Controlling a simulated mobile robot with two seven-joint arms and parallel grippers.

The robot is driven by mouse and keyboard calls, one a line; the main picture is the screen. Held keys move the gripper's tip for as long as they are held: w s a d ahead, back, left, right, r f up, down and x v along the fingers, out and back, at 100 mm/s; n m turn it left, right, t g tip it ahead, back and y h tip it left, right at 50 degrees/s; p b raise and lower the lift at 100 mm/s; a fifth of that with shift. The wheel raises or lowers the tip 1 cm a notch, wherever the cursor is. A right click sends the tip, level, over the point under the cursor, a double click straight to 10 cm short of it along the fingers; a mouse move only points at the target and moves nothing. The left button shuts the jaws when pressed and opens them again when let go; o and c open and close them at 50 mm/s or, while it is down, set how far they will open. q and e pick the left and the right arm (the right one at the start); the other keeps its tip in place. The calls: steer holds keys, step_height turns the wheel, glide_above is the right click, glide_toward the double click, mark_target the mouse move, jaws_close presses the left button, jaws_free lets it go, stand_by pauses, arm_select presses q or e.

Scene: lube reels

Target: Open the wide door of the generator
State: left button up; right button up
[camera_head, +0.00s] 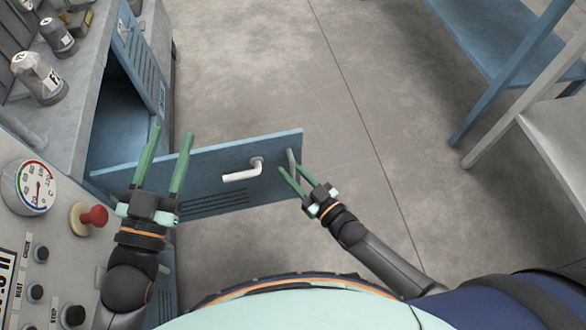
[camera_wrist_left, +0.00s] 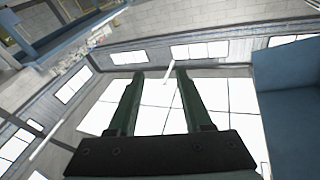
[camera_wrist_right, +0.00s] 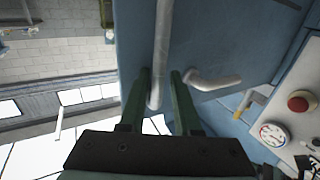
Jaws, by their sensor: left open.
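The wide blue generator door (camera_head: 215,165) stands swung out from the cabinet, and the dark compartment (camera_head: 115,125) shows behind it. A white lever handle (camera_head: 242,174) is on its near face. A grey bar handle (camera_head: 291,158) is by its free edge; it also shows in the right wrist view (camera_wrist_right: 162,45). My right gripper (camera_head: 292,169) is at the door's free edge, fingers apart. The bar's lower end shows between the fingers in the right wrist view; I cannot tell whether they touch it. My left gripper (camera_head: 171,133) is open and empty, over the door's hinge side.
A control panel with a gauge (camera_head: 37,187) and a red button (camera_head: 94,215) is at the left. Bottles (camera_head: 38,78) stand on the cabinet top. A blue rack (camera_head: 500,60) and a grey table (camera_head: 560,150) are at the right. The floor (camera_head: 330,90) beyond the door is clear.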

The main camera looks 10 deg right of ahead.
steer(key=shift+o, duration=1)
steer(key=shift+d+r, duration=0.1)
steer(key=shift+r, duration=0.05)
